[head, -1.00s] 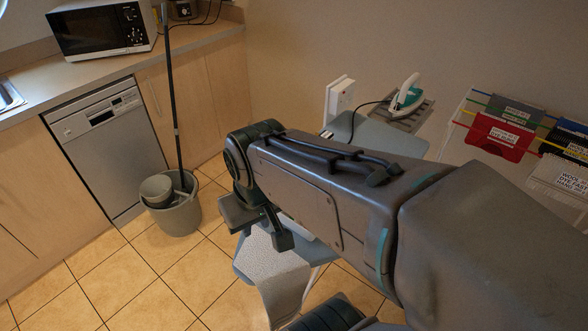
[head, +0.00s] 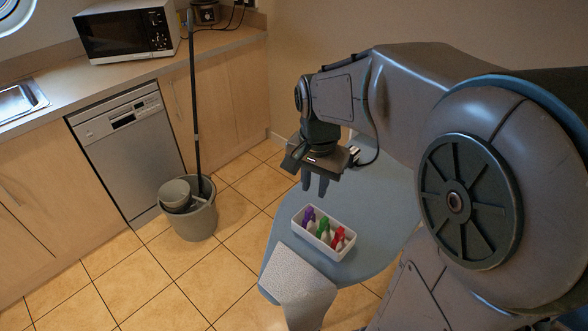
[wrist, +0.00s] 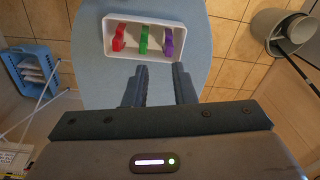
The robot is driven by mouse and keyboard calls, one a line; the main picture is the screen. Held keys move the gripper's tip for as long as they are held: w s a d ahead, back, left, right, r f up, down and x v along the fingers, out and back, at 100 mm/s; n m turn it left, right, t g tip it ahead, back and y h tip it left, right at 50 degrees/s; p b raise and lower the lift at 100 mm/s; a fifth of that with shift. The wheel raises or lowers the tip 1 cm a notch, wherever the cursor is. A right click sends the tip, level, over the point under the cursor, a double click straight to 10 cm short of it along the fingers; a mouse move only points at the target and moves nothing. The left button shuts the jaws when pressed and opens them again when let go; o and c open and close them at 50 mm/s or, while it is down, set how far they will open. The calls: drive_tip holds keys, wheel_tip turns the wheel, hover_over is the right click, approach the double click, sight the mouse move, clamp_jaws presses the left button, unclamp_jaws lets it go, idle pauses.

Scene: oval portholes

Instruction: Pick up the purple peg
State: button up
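The purple peg (head: 308,214) is at the left end of a white tray (head: 345,254) in the head view. In the wrist view the purple peg (wrist: 169,43) is at the right of the pegs. A green peg (head: 323,226) is in the middle and a red peg (head: 338,238) at the other end. My gripper (head: 315,187) points down above and behind the tray, apart from the pegs. In the wrist view my gripper (wrist: 160,70) shows two separated fingers with nothing between them, just short of the tray's near edge.
The tray stands on a blue-grey ironing board (head: 380,220), with a pale cloth (head: 298,270) hanging over its near end. A grey bucket (head: 190,218) with a mop handle stands on the tiled floor at left.

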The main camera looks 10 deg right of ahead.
sight(310, 209)
drive_tip(key=w+f+m, duration=0.1)
drive_tip(key=f, duration=0.2)
drive_tip(key=w+f, duration=0.1)
drive_tip(key=f, duration=0.2)
drive_tip(key=w+f+m, duration=0.1)
drive_tip(key=f, duration=0.1)
drive_tip(key=shift+w+f+m+g, duration=0.2)
drive_tip(key=shift+f+m+g, duration=0.1)
drive_tip(key=shift+f, duration=0.1)
drive_tip(key=shift+s+f+p, duration=0.2)
drive_tip(key=shift+f+p, duration=0.5)
drive_tip(key=shift+f, duration=2.2)
drive_tip(key=shift+d, duration=0.1)
clamp_jaws()
